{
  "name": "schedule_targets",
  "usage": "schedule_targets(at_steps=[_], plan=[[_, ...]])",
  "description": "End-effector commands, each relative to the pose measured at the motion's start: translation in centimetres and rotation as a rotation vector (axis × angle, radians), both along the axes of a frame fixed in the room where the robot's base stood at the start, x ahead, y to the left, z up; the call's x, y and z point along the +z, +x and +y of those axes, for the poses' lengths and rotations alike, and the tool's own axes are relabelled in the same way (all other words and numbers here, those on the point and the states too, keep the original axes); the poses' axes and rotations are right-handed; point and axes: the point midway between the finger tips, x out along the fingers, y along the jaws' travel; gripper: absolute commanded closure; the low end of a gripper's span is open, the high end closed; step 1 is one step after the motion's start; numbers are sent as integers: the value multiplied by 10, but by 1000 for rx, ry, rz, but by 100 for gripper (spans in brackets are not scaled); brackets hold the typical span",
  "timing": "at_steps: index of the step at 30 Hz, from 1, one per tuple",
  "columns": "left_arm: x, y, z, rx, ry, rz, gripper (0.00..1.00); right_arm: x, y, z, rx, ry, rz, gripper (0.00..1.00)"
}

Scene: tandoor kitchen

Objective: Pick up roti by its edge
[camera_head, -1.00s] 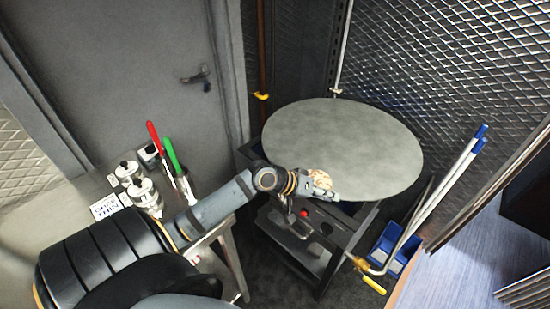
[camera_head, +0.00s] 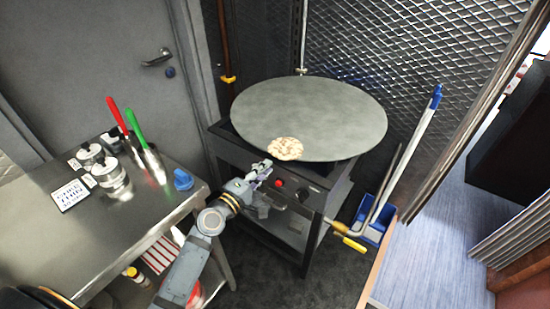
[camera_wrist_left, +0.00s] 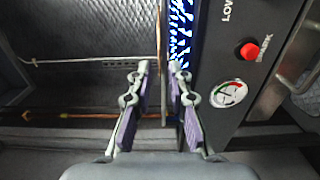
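The roti (camera_head: 285,148) is a pale round bread with brown spots. It lies flat at the near edge of the large round grey griddle (camera_head: 330,105). My left gripper (camera_head: 262,170) is just left of the roti and below the griddle rim, apart from the bread. In the left wrist view its two fingers with purple pads (camera_wrist_left: 159,70) stand apart with nothing between them. The roti does not show in that view. My right gripper is not in view.
The griddle stands on a dark stove with a red knob (camera_head: 280,183); blue flame (camera_wrist_left: 181,40) shows in the wrist view. A steel table (camera_head: 110,230) at left holds shakers, red- and green-handled tools and a blue item. A blue bin (camera_head: 372,234) with long poles stands at right.

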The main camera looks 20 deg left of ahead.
Motion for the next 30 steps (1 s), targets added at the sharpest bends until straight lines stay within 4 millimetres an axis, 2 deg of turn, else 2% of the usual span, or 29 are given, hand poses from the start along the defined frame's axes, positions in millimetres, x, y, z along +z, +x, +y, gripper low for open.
schedule_targets(at_steps=[6, 11, 21, 30], plan=[[0, 31, -11, 0, 0, -1, 82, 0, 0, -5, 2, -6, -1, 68], [0, 43, -16, -2, 1, 0, 82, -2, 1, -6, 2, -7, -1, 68], [-1, 47, -17, -1, 2, 0, 82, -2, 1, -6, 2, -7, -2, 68], [-1, 46, -17, -1, 2, 0, 100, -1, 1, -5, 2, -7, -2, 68]])
